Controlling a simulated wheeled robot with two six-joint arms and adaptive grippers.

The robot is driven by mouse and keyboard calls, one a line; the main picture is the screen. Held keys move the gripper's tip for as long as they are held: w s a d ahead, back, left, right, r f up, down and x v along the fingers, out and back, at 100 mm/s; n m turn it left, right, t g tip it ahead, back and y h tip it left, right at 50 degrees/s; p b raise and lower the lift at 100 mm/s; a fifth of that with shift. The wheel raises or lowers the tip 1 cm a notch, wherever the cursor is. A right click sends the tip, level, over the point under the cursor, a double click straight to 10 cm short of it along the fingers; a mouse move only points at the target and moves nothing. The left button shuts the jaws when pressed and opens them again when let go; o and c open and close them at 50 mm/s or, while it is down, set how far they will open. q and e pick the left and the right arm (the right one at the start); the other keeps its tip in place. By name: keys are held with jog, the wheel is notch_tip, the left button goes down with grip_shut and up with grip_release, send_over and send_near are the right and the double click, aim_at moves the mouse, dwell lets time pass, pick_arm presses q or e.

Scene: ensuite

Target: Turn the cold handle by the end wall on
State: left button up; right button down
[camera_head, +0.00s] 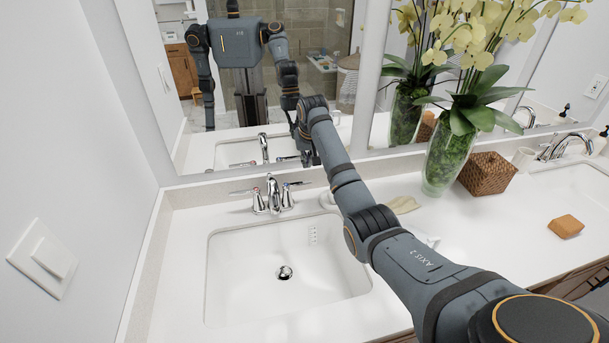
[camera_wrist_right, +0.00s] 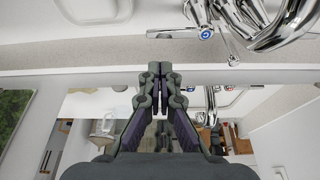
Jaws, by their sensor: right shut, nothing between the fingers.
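The chrome faucet (camera_head: 273,193) stands behind the left sink, beside the end wall. Its cold handle (camera_head: 291,188) is on the right of the spout; in the right wrist view the cold handle (camera_wrist_right: 206,32) shows a blue dot. The hot handle (camera_head: 246,191), on the left, has a red mark. My right gripper (camera_head: 310,160) is above the back of the counter, near the mirror, to the right of the cold handle and apart from it. In the right wrist view the right gripper's fingertips (camera_wrist_right: 159,66) are together and empty. My left gripper is not directly in view.
The mirror (camera_head: 330,20) is close behind my right gripper and reflects me. A glass vase of orchids (camera_head: 446,155) and a wicker basket (camera_head: 487,174) stand to the right. An orange-brown block (camera_head: 566,226) lies further right. The left sink basin (camera_head: 240,285) is empty.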

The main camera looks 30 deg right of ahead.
jog(key=x, duration=0.3)
jog(key=shift+w+f+p, duration=0.2)
jog(key=shift+f+p, duration=0.15)
jog(key=shift+p, duration=0.05)
pick_arm(q)
jog(key=shift+w+r, duration=0.6)
jog(key=shift+w, duration=0.2)
pick_arm(e)
jog(key=x, duration=0.5)
pick_arm(q)
jog(key=shift+r, duration=0.15)
